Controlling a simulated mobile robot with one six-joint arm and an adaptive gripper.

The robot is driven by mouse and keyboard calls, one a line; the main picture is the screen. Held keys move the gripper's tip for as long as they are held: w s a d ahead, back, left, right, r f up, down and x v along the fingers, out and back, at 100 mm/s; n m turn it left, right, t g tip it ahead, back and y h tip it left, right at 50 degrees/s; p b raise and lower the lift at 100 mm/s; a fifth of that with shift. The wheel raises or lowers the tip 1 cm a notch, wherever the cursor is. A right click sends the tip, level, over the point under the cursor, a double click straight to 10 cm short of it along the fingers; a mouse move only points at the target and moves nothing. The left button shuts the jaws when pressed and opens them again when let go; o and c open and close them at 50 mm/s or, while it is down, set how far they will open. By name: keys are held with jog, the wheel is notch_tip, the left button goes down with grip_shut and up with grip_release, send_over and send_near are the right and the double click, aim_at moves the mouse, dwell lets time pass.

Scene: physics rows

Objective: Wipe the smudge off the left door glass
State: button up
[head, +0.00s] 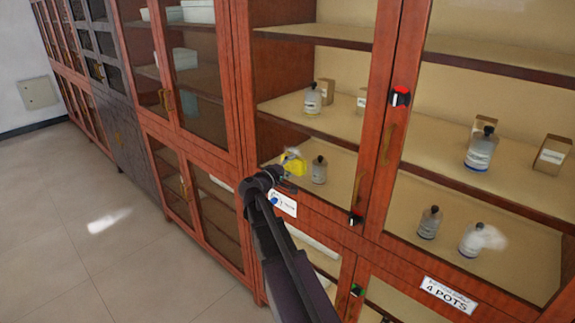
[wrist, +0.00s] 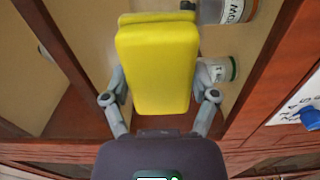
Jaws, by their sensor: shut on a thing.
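My gripper (head: 284,178) is shut on a yellow sponge (head: 295,164), in front of the left door glass (head: 335,135) of the red-brown cabinet. The wrist view shows the yellow sponge (wrist: 158,70) between both fingers. A pale whitish smudge (head: 293,153) shows at the sponge's upper edge on the left door; the sponge may hide part of it. I cannot tell whether the sponge touches the glass. Another whitish smear (head: 487,237) is on the right door glass.
Bottles (head: 312,100) and small boxes stand on shelves behind the glass. Open tiled floor (head: 110,250) lies to the left.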

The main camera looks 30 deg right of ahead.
aim_at(297, 170)
jog(key=shift+s+d, duration=0.15)
jog(key=shift+s, duration=0.25)
jog(key=shift+s+d, duration=0.2)
jog(key=shift+s, duration=0.5)
jog(key=shift+s+d, duration=0.2)
jog(key=shift+s, duration=0.45)
jog(key=shift+s, duration=0.1)
jog(key=shift+s+d, duration=0.35)
jog(key=shift+s, duration=0.35)
jog(key=shift+s+d, duration=0.3)
jog(key=shift+s, duration=0.35)
jog(key=shift+w+a, duration=0.3)
jog(key=shift+w, duration=0.45)
jog(key=shift+w+a, duration=0.3)
jog(key=shift+w, duration=0.45)
jog(key=shift+w, duration=0.1)
jog(key=shift+w+a, duration=0.25)
jog(key=shift+w, duration=0.45)
jog(key=shift+w+a, duration=0.25)
jog(key=shift+w, duration=0.45)
